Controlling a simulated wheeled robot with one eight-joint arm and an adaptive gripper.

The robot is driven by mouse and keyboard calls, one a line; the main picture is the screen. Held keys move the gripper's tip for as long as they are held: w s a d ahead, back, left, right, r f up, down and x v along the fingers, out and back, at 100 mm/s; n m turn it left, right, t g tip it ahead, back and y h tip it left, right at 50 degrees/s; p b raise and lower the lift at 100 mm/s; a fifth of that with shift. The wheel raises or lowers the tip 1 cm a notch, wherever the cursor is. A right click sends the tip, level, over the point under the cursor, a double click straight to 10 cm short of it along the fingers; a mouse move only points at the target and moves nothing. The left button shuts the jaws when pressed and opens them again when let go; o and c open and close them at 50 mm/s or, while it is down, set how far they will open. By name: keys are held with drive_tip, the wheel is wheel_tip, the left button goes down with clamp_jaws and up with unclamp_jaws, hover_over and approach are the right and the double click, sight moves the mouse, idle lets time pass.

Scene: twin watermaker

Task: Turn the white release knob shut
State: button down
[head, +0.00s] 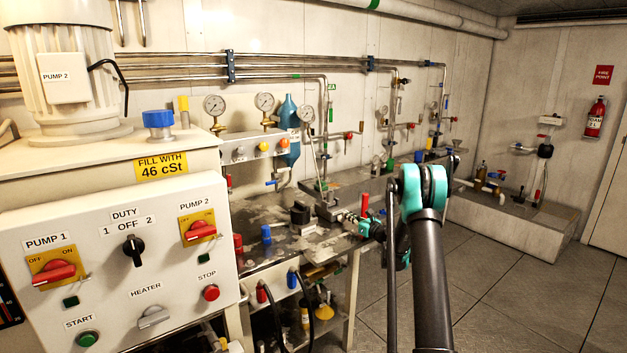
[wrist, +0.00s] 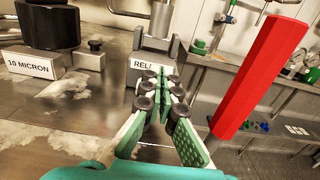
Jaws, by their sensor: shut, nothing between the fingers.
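A white label (wrist: 145,68) starting with "REL" stands behind my fingers in the wrist view, its right end hidden. I cannot clearly make out the white release knob; my fingers may cover it. My gripper (wrist: 167,78) has its green-padded fingers with dark joints drawn together at the tips, with nothing seen between them. It is just in front of the label and the grey metal block (wrist: 152,44); I cannot tell whether it touches anything. In the head view my gripper (head: 362,226) is low over the right end of the metal bench, partly hidden by my arm.
A red handle (wrist: 258,78) rises close to the right of my fingers. A "10 MICRON" block (wrist: 30,66) and black knob (wrist: 50,22) stand at left on the stained bench top (wrist: 75,110). The pump control box (head: 110,260) fills the head view's left. Open floor (head: 510,290) lies at right.

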drive_tip(key=shift+w+d, duration=0.1)
idle(0.5)
drive_tip(key=shift+d+r, duration=0.15)
drive_tip(key=shift+r, duration=0.15)
drive_tip(key=shift+v, duration=2.95)
